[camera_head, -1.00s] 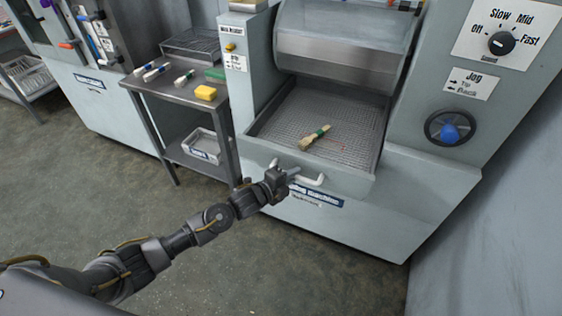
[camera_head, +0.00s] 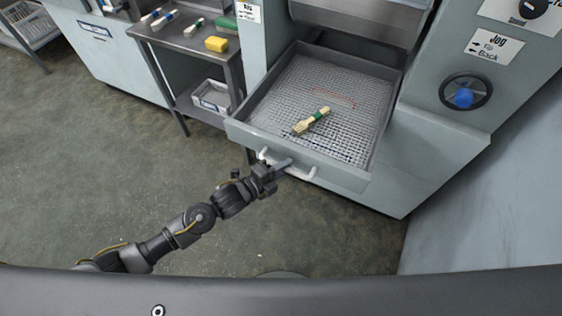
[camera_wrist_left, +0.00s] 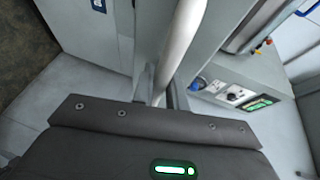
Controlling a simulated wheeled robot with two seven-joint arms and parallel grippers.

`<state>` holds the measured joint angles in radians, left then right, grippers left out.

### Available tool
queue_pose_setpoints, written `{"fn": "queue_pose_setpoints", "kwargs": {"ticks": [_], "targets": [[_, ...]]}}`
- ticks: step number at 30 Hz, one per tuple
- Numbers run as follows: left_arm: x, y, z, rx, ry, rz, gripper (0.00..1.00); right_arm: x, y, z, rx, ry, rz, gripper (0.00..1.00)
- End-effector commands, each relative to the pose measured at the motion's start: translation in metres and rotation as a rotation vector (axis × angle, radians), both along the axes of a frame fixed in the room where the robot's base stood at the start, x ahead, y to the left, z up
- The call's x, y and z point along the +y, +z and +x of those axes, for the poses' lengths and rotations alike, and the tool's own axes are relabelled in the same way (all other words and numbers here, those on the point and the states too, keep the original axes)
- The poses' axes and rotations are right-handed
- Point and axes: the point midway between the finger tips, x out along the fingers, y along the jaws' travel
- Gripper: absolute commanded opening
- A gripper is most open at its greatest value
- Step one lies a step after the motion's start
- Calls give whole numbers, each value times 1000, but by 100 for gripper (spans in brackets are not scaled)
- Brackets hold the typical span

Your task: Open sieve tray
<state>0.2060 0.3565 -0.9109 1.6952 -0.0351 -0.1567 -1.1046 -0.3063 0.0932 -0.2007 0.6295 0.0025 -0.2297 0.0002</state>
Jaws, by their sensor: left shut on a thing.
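The sieve tray (camera_head: 345,75) is a grey drawer with a wire mesh floor, standing out from the front of the machine. A wooden brush with a green band (camera_head: 312,121) lies on the mesh near a thin red mark. A pale bar handle (camera_head: 300,172) is fixed to the tray's front. My left gripper (camera_head: 277,168) is at this handle and shut on it. In the left wrist view the handle (camera_wrist_left: 181,45) runs between the fingers. My right gripper is not in view.
A metal side table (camera_head: 190,45) with brushes and a yellow sponge (camera_head: 216,44) stands left of the machine, a labelled bin (camera_head: 213,97) on its lower shelf. A blue jog knob (camera_head: 464,97) is at right. Open floor (camera_head: 120,170) lies in front.

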Motion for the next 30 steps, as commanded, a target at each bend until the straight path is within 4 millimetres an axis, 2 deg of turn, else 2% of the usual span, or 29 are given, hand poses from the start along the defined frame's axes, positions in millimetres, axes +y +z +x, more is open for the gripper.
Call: {"fn": "queue_pose_setpoints", "kwargs": {"ticks": [8, 9, 13, 23, 30], "targets": [[0, 0, -1, 0, -1, 0, 0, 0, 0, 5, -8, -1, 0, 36], [0, 0, -1, 0, -1, 0, 18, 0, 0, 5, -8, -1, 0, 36], [1, 0, 0, 0, 0, 0, 35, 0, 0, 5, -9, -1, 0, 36], [3, 0, -2, 1, 1, 0, 36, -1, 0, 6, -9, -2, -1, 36], [32, 5, -27, 2, 1, 1, 36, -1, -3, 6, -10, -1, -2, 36]]}}
